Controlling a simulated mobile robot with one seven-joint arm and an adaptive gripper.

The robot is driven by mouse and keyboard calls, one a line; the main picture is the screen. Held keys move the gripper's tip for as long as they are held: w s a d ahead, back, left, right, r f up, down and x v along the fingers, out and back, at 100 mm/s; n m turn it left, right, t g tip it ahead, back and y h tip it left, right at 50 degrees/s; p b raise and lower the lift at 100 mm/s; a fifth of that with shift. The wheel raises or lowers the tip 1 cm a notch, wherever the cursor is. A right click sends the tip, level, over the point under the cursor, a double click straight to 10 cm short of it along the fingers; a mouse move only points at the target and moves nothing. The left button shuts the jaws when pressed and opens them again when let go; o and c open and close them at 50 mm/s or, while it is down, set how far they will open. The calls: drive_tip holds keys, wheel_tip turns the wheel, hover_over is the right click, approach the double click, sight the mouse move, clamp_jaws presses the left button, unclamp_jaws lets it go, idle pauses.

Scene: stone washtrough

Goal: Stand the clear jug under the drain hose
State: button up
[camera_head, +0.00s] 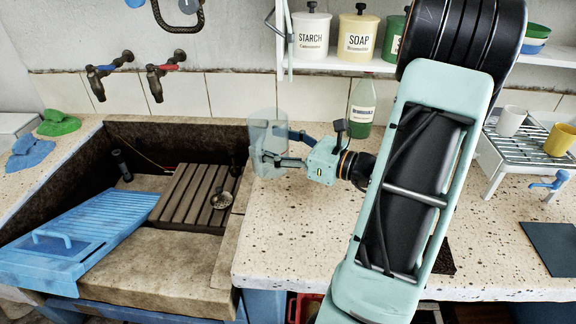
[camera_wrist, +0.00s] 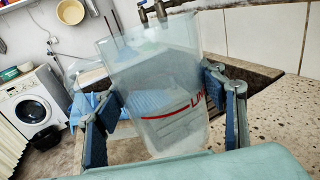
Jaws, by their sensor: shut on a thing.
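The clear jug (camera_head: 265,124) is in my gripper (camera_head: 277,147) at the right rim of the stone trough, in the head view. In the wrist view, the jug (camera_wrist: 158,95) stands between the two blue-padded fingers (camera_wrist: 162,112), slightly tilted in the picture, with red lettering on its side. It looks empty. I cannot tell whether its base touches the counter. A dark looped hose (camera_head: 172,22) hangs on the wall above the taps in the head view; I cannot tell whether it is the drain hose. A thin hose (camera_wrist: 50,35) also hangs near the washing machine in the wrist view.
The trough (camera_head: 180,250) holds a slatted wooden rack (camera_head: 185,195) and a blue washboard (camera_head: 80,235). A green bottle (camera_head: 361,105) stands behind my gripper. A dish rack (camera_head: 535,150) with mugs is at right. The washing machine (camera_wrist: 32,100) is at left in the wrist view.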

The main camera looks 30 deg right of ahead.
drive_tip(key=s+d+r+m+t+h+b, duration=0.1)
drive_tip(key=s+d+r+m+t+h, duration=0.25)
drive_tip(key=d, duration=0.55)
drive_tip(key=shift+g+h, duration=0.65)
drive_tip(key=shift+w+d+f+b, duration=0.4)
drive_tip(key=shift+w+f+b, duration=0.3)
drive_tip(key=shift+w+f, duration=1.35)
drive_tip(key=shift+w+d+f+b, duration=0.35)
drive_tip(key=shift+w+f+b, duration=0.35)
drive_tip(key=shift+w+f, duration=1.4)
drive_tip(key=shift+w+d+f+b, duration=0.4)
drive_tip(key=shift+w+f+b, duration=0.3)
drive_tip(key=shift+w+f, duration=1.35)
drive_tip(key=shift+f, duration=0.1)
drive_tip(key=o, duration=1.2)
